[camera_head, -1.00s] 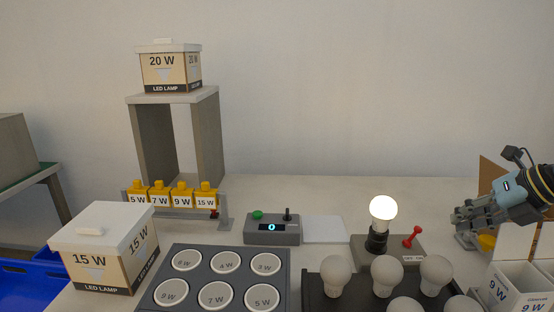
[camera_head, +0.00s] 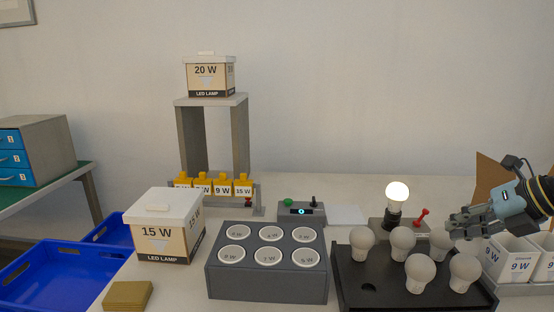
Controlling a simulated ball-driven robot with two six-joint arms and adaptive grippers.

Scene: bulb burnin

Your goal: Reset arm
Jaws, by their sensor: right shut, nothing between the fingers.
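My right gripper (camera_head: 464,223) comes in from the right edge. My left gripper is not in view.
A black tray (camera_head: 400,293) holds several white bulbs. Left of it are a dark holder block (camera_head: 268,281) with labelled round wells, a 15 W box (camera_head: 169,226) and blue bins (camera_head: 50,275). A 20 W box (camera_head: 209,76) tops a grey stand.

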